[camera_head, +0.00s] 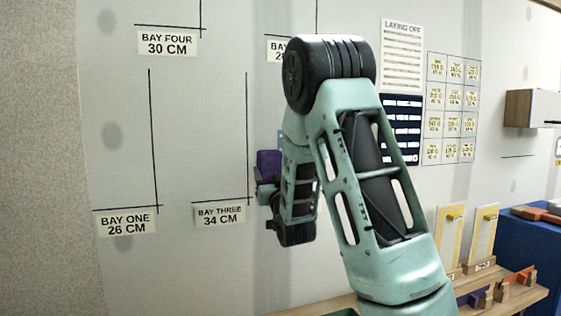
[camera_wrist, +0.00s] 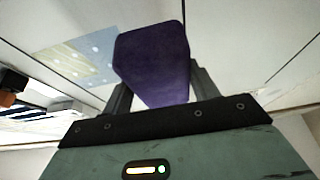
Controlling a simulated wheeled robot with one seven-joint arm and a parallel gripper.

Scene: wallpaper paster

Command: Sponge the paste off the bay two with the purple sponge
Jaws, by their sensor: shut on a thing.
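The purple sponge (camera_wrist: 152,62) is a block held between the two fingers of my gripper (camera_wrist: 160,88) in the wrist view. In the head view the sponge (camera_head: 268,163) shows just left of my gripper (camera_head: 266,188), in front of the pale wall board. I cannot tell whether it touches the board. A pale blue and cream patch with white spots (camera_wrist: 72,55) lies on the board left of the sponge in the wrist view; I cannot tell whether it is paste. No bay two label is readable; one label (camera_head: 277,49) is partly hidden behind my arm.
Labels for bay four (camera_head: 168,42), bay one (camera_head: 126,222) and bay three (camera_head: 219,214) sit beside black lines on the board. A dark blue chart (camera_head: 402,130) hangs right of my arm. A wooden bench (camera_head: 330,304) stands below, with tools at right.

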